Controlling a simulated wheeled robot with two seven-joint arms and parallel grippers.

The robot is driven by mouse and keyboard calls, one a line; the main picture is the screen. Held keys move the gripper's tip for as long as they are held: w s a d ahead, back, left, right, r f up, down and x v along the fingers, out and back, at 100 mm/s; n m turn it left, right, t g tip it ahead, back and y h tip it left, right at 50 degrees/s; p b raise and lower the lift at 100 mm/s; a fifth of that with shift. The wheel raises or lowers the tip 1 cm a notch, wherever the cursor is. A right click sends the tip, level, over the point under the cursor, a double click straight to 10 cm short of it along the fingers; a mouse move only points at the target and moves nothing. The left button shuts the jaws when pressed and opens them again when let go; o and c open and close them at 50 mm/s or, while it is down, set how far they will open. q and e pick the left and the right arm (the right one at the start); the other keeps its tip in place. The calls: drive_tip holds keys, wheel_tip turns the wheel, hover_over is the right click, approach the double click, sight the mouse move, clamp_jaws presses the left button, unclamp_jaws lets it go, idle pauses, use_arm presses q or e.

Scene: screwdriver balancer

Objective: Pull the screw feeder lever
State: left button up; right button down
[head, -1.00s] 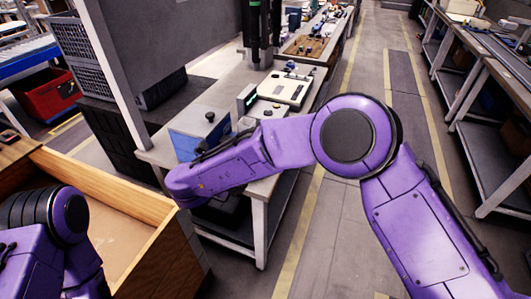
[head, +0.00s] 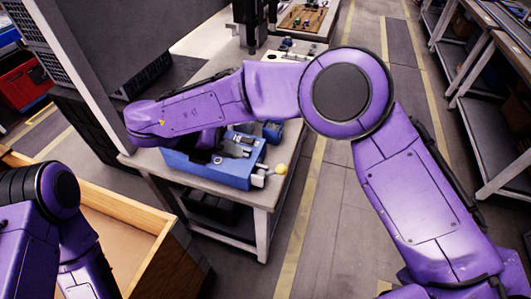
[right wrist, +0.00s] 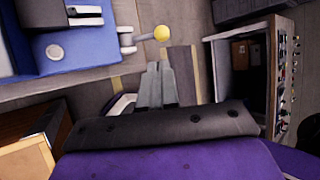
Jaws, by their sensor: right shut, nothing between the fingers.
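The blue screw feeder (head: 215,170) sits on the workbench below my right arm in the head view. Its lever, a short metal arm ending in a yellow ball (head: 281,169), sticks out at the feeder's right side. In the right wrist view the feeder (right wrist: 75,48) is at the upper left, and the yellow ball (right wrist: 161,33) is just beyond my right gripper (right wrist: 158,66). The right gripper's fingers are together and empty. They appear apart from the ball, though depth is hard to judge. My right arm hides part of the bench and feeder. My left gripper is out of view.
The workbench edge (head: 225,205) runs beneath the feeder. A wooden crate (head: 150,232) stands at the lower left, near my left arm. A dark grey cabinet (head: 100,50) rises at the left. The floor aisle (head: 330,200) right of the bench is clear.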

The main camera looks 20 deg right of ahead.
sight(277, 168)
drive_tip(key=p+x, duration=0.1)
drive_tip(key=x, duration=0.3)
drive_tip(key=p+x, duration=0.2)
drive_tip(key=x, duration=0.2)
drive_tip(key=p+x, duration=0.2)
drive_tip(key=x, duration=0.2)
drive_tip(key=shift+s+d+f, duration=0.1)
drive_tip(key=shift+s+d, duration=0.2)
drive_tip(key=shift+d+f, duration=0.3)
drive_tip(key=shift+f, duration=0.1)
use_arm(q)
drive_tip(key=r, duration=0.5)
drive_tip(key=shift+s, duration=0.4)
